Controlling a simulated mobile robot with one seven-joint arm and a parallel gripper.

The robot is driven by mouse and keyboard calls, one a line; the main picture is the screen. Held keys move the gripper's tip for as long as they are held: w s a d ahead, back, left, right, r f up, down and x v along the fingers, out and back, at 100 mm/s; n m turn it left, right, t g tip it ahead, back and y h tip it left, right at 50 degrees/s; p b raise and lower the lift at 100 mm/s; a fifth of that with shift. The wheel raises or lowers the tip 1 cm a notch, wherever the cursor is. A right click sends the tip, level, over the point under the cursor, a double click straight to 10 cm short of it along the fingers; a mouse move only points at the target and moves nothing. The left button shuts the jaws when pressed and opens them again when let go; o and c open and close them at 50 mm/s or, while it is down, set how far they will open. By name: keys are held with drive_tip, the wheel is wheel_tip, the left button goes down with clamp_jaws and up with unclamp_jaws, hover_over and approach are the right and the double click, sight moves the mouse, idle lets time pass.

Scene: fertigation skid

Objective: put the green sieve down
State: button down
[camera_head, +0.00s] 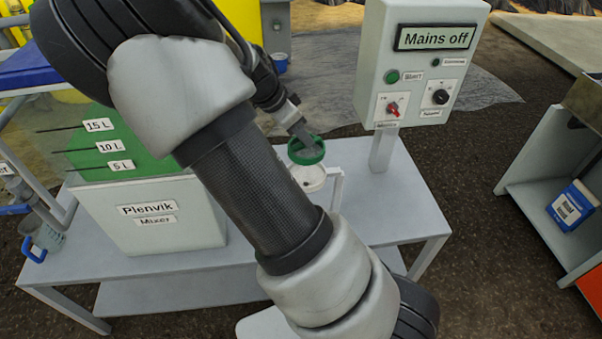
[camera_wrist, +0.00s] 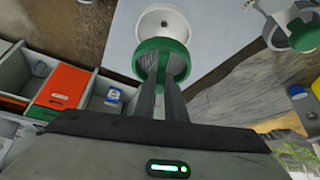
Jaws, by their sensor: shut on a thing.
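The green sieve (camera_head: 306,150) is a round green ring with a grey mesh. My gripper (camera_head: 303,133) is shut on it and holds it just above a white round cup (camera_head: 309,178) on the grey table. In the wrist view the sieve (camera_wrist: 162,50) is at the fingertips of my gripper (camera_wrist: 163,88), and the white cup (camera_wrist: 163,21) shows partly beyond it. The sieve overlaps the cup in both views; I cannot tell whether they touch.
The Plenvik mixer tank (camera_head: 150,225) stands left on the table (camera_head: 400,215). A control box (camera_head: 415,70) reading "Mains off" rises on a post at the right. A clear jug with a blue handle (camera_head: 42,240) is far left.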

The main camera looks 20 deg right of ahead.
wheel_tip(320, 180, down, 9)
drive_tip(key=shift+s+b, duration=0.1)
drive_tip(key=shift+b, duration=0.75)
drive_tip(key=shift+f, duration=0.2)
drive_tip(key=c, duration=1.8)
unclamp_jaws()
drive_tip(key=shift+r, duration=0.15)
